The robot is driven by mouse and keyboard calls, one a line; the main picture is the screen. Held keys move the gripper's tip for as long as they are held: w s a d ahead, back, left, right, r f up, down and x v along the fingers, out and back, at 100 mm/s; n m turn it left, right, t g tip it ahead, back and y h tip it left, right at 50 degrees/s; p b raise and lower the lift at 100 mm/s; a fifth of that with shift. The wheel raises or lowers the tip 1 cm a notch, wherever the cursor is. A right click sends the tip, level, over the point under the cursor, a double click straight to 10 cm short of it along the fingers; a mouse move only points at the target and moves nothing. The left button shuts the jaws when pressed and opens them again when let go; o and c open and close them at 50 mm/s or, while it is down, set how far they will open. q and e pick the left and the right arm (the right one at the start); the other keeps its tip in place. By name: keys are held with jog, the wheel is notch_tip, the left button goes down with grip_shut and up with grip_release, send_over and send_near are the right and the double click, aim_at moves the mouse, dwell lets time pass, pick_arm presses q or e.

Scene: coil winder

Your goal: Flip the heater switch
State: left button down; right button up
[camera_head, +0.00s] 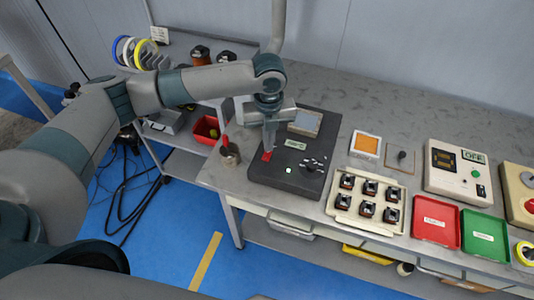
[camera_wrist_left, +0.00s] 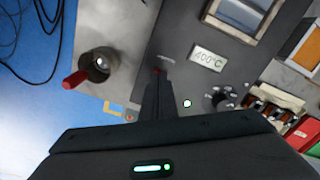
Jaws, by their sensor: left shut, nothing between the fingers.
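The heater is a dark box (camera_head: 262,175) on the bench, with a 400°C label (camera_wrist_left: 208,58), a black knob (camera_wrist_left: 222,99) and a green lamp (camera_wrist_left: 187,104) that is lit. A small red switch (camera_head: 266,157) sits on its left part; in the left wrist view only a bit of red (camera_wrist_left: 158,72) shows at the fingertips. My left gripper (camera_head: 268,147) points down at the switch, shut and empty, its tips at or very close to it. I cannot tell whether they touch. The fingers hide most of the switch. My right gripper is not in view.
A metal pot with a red handle (camera_wrist_left: 98,64) stands left of the heater, near the bench edge. A framed window (camera_wrist_left: 240,14) is on the heater's far part. A tray of several dark parts (camera_head: 345,208) and red (camera_head: 435,222) and green (camera_head: 484,238) trays lie to the right.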

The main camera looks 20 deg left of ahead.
pick_arm(q)
jog(key=shift+f, duration=0.75)
dwell(0.4)
jog(key=shift+s, duration=0.1)
notch_tip(320, 180, up, 7)
jog(key=p, duration=0.7)
dwell(0.4)
dwell(0.5)
